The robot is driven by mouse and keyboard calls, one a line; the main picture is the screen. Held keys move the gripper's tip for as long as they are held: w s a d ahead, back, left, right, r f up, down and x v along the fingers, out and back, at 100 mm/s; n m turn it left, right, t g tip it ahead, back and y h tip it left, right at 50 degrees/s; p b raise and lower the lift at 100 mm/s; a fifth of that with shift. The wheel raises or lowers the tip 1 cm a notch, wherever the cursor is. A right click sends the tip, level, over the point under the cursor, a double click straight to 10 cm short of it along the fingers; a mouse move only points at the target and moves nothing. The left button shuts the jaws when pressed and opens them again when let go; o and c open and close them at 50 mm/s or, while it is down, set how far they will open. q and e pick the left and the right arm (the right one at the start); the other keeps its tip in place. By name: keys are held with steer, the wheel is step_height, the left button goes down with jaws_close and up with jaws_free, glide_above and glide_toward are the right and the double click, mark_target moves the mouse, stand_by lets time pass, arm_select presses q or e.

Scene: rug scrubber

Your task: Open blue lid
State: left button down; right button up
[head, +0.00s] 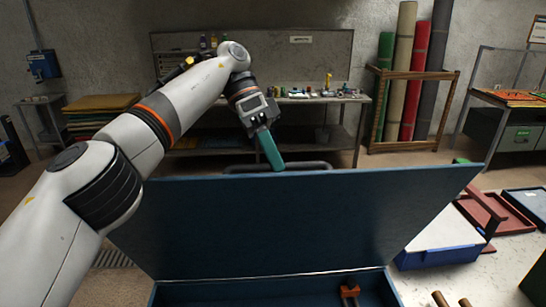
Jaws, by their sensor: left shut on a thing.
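The blue lid (290,225) stands raised, tilted up from the blue box (378,290) at the bottom of the head view. The inside of the box shows only in part, with an orange and dark object (349,291) in it. My left gripper (272,158) reaches over the lid's upper edge, pointing down. It is shut at the top edge beside a dark handle (300,166); the fingertips and the exact contact are partly hidden by the lid. My right gripper is not in view.
A workbench (320,100) with small items stands behind the lid. Rolled rugs (408,70) lean in a wooden rack at the back right. A blue and white bin (440,245) and red trays (482,215) lie on the floor to the right.

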arm_select(q)
steer(key=shift+w+a+f, duration=0.1)
steer(key=shift+f, duration=0.6)
steer(key=c, duration=1.7)
jaws_free()
steer(key=o, duration=0.3)
steer(key=shift+w+f, duration=0.15)
steer(key=shift+w, duration=0.25)
steer(key=shift+w+r, duration=0.2)
steer(key=shift+f, duration=0.2)
